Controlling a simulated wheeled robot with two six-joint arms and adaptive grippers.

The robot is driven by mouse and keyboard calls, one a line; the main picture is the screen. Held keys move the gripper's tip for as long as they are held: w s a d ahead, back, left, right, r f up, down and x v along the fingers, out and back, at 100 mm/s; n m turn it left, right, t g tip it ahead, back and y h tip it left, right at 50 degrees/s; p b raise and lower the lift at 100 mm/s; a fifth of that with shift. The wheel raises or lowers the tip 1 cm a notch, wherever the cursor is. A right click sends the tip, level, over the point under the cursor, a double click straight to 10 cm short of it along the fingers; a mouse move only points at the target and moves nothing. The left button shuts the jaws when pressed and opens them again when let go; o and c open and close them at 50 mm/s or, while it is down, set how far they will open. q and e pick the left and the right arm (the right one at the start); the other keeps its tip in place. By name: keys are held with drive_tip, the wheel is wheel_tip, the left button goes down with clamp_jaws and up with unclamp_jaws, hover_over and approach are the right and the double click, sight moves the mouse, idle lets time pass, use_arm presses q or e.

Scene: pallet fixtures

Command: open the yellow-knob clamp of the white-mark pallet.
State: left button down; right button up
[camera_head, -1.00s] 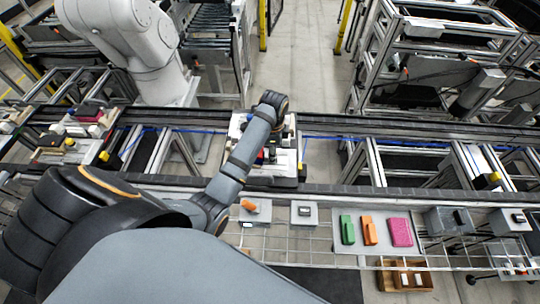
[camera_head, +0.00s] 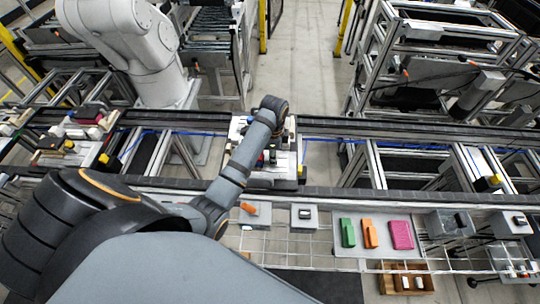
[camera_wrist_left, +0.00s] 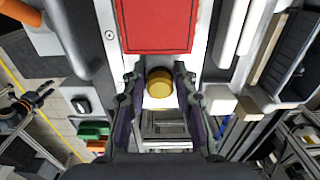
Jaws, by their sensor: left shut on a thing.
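The pallet (camera_head: 285,182) sits on the conveyor in the middle of the head view, partly hidden by my left arm. The left wrist view shows a round yellow knob (camera_wrist_left: 160,83) on it, beside a red block (camera_wrist_left: 156,26). My left gripper (camera_wrist_left: 159,76) has one finger on each side of the knob and is shut on it. In the head view the same gripper (camera_head: 272,154) is small and dark over the pallet. I cannot tell which light patch is the white mark. My right gripper is not in view.
Another loaded pallet (camera_head: 58,157) stands on the conveyor at the left. A grey tray (camera_head: 348,264) with green, orange and pink blocks is at the front right, near small grey stands (camera_head: 305,224). A wooden box (camera_head: 387,285) lies lower. A white robot arm (camera_head: 130,40) stands behind the conveyor.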

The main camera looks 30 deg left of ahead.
use_arm(q)
drive_tip(key=shift+d, duration=0.1)
drive_tip(key=shift+w+d, duration=0.15)
drive_tip(key=shift+d, duration=0.1)
drive_tip(key=shift+w+d+p, duration=0.45)
drive_tip(key=shift+d+p, duration=0.2)
drive_tip(key=shift+d, duration=0.15)
drive_tip(key=c, duration=1.2)
unclamp_jaws()
drive_tip(key=shift+a, duration=0.1)
